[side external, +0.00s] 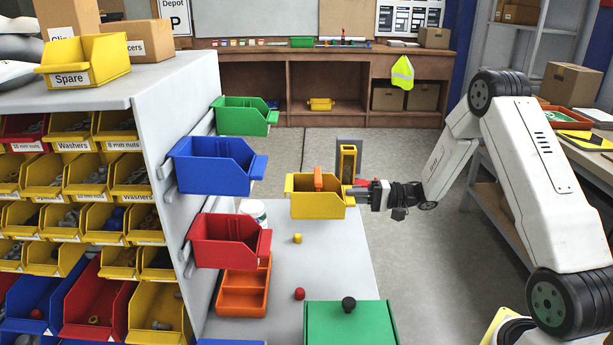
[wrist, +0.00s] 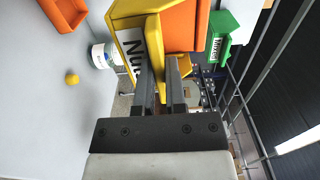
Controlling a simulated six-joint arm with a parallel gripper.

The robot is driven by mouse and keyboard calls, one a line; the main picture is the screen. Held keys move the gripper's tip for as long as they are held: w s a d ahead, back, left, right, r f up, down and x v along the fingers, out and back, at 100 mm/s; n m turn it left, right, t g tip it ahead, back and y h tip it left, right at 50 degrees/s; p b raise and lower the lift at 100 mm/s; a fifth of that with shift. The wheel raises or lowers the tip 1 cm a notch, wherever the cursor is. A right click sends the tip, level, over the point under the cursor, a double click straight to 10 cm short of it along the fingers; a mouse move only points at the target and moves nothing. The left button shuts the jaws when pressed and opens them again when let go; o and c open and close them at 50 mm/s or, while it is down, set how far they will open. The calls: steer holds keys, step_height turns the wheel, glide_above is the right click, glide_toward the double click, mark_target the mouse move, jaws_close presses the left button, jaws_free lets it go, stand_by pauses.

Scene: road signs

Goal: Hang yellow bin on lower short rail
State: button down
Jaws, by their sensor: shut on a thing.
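The yellow bin (side external: 316,208) is upright in the air above the grey table, with a small orange piece showing inside it. In the wrist view the yellow bin (wrist: 128,18) fills the top centre, its white label partly hidden. My gripper (side external: 361,190) is at the bin's right end, and its fingers (wrist: 164,72) are shut on the bin's edge. Grey rails (side external: 168,190) run along the side panel, left of the bin and apart from it. Hung bins partly cover them, and I cannot tell which is the lower short rail.
Blue (side external: 212,170), green (side external: 245,116) and red (side external: 228,242) bins hang on the panel. An orange tray (side external: 243,296), white jar (side external: 252,209), green box (side external: 350,325) and yellow knob (side external: 297,238) are on the table. A tall yellow holder (side external: 347,161) stands behind the held bin.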

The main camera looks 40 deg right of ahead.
steer(key=x, duration=1.8)
steer(key=shift+w+a, duration=0.3)
stand_by(1.1)
steer(key=shift+f, duration=0.2)
stand_by(0.5)
steer(key=shift+f, duration=0.95)
stand_by(0.7)
stand_by(0.4)
steer(key=c, duration=0.6)
jaws_free()
steer(key=shift+v, duration=3.9)
